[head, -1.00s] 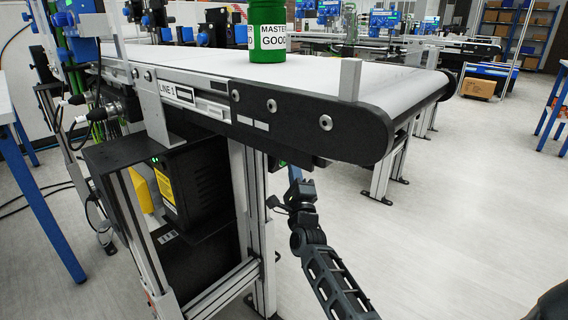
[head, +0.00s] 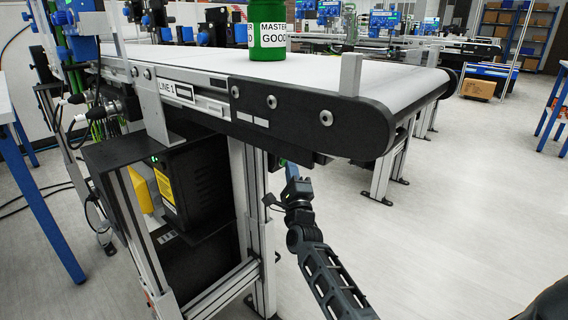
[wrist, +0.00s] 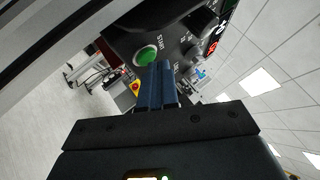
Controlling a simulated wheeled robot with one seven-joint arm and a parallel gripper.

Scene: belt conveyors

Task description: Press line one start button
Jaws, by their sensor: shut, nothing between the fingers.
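The green start button (wrist: 146,56), marked START, sits on a black control panel (wrist: 122,38) in the wrist view. My gripper (wrist: 160,68) is shut and empty, with its blue fingertips beside the button's right edge in that view. I cannot tell whether they touch the button or panel. In the head view my gripper (head: 287,166) is under the near end of the LINE 1 conveyor (head: 365,125), and its tips are partly hidden by the conveyor's underside. The start button is hidden in the head view.
A green bottle (head: 267,15) labelled MASTER GOOD stands on the belt. A metal conveyor leg (head: 250,190) is left of my gripper. A red and yellow button (wrist: 135,88) shows lower left of the start button. Floor to the right is open.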

